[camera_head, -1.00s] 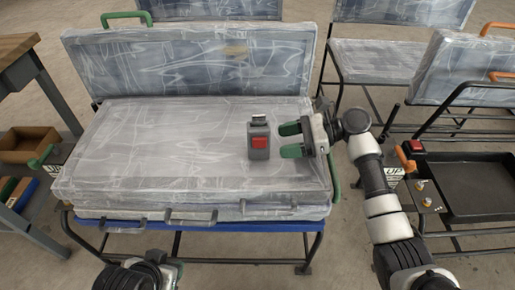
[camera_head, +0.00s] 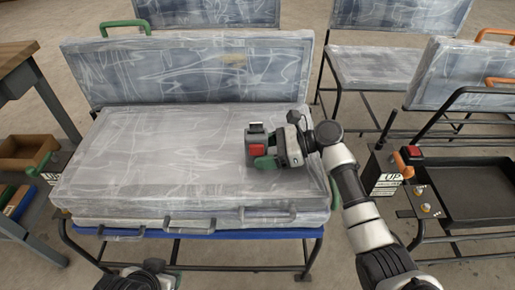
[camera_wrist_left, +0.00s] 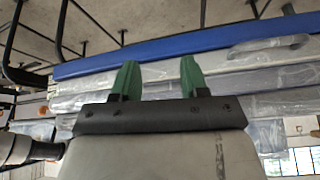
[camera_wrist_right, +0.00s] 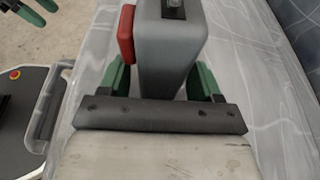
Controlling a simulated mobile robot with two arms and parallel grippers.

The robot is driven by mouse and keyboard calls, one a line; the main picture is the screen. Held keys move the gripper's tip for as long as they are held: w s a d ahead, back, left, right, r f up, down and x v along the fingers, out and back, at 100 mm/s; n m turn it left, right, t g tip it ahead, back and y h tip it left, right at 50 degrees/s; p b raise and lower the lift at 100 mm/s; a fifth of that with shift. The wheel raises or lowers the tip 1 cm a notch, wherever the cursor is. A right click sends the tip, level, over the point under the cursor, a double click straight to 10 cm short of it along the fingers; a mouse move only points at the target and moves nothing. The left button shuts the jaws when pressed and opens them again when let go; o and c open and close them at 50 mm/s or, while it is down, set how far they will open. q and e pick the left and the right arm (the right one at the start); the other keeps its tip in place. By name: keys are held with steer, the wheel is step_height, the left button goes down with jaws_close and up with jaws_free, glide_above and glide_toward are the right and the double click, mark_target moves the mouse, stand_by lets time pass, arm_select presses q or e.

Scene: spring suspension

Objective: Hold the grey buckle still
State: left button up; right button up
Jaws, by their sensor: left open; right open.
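The grey buckle (camera_head: 257,138) with a red button stands upright on the plastic-wrapped seat cushion (camera_head: 150,160). It also shows in the right wrist view (camera_wrist_right: 172,50), with its metal tip at the top edge and the red button on its left side. My right gripper (camera_head: 262,154) is open around the buckle. In the right wrist view its green fingers stand on either side of the grey body, and contact cannot be told. My left gripper (camera_wrist_left: 160,80) is open and empty, facing the front of the bench; its arm shows at the bottom of the head view.
The wrapped backrest (camera_head: 200,70) rises behind the cushion. A blue strip (camera_head: 200,235) and grey handles line the front. A workbench (camera_head: 25,85) stands at left, a black tray (camera_head: 465,190) at right. The cushion left of the buckle is clear.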

arm_select(q)
steer(key=shift+s+a+f+g, duration=0.2)
steer(key=shift+s+g, duration=0.2)
steer(key=shift+s, duration=0.2)
arm_select(e)
steer(key=shift+a+f, duration=0.1)
steer(key=shift+a, duration=0.2)
steer(key=shift+c, duration=0.3)
steer(key=c, duration=0.9)
arm_select(q)
jaws_close()
steer(key=shift+w, duration=0.1)
stand_by(1.2)
